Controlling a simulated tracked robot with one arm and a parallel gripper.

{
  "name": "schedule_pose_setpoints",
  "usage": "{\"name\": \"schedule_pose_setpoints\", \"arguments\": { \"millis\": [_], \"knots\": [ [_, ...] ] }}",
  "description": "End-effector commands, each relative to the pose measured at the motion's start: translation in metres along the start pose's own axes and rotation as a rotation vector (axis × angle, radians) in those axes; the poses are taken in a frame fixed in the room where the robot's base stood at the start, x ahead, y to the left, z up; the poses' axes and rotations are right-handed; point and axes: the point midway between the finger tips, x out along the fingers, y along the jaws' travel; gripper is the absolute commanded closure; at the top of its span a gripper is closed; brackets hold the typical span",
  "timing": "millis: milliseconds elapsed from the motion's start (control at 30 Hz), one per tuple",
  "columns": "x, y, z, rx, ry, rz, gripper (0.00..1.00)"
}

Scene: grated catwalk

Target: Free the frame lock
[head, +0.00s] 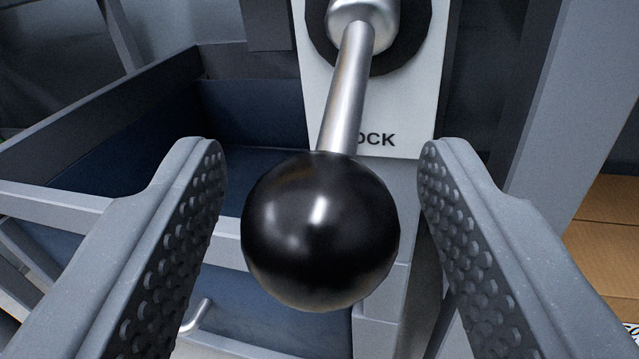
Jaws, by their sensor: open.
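The lock lever is a metal rod (347,92) with a black ball knob (320,232) on its near end. The rod runs from a metal hub (364,18) on a white plate (408,105), down and toward me. The plate carries lettering of which "OCK" shows; the rod covers the rest. My gripper (322,165) is open, with one dimpled finger on each side of the knob. A gap shows between the knob and each finger, so neither appears to touch it.
A grey-framed dark blue bin (120,195) lies behind and left of the knob. A small metal handle (196,316) shows at lower left. A grey upright post (570,100) stands at right, with a brown cardboard-like surface (610,245) beyond it.

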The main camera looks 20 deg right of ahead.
Motion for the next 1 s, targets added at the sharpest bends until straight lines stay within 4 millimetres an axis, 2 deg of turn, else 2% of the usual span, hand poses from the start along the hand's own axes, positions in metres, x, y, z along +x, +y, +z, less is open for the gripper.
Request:
{"name": "schedule_pose_setpoints", "arguments": {
  "millis": [133, 200, 300, 333, 367, 500, 1000],
  "knots": [
    [0.000, 0.000, 0.000, 0.000, 0.000, 0.000, 0.50],
    [0.000, 0.000, 0.000, 0.000, 0.000, 0.000, 0.69],
    [0.000, 0.000, 0.000, 0.000, 0.000, 0.000, 0.92],
    [0.000, 0.000, 0.000, 0.000, 0.000, 0.000, 0.92],
    [0.007, 0.019, -0.002, -0.003, -0.002, 0.002, 0.92],
    [0.002, 0.007, 0.000, 0.001, 0.000, 0.006, 0.92],
    [-0.001, 0.005, -0.001, 0.002, -0.004, 0.008, 0.92]
  ]
}}
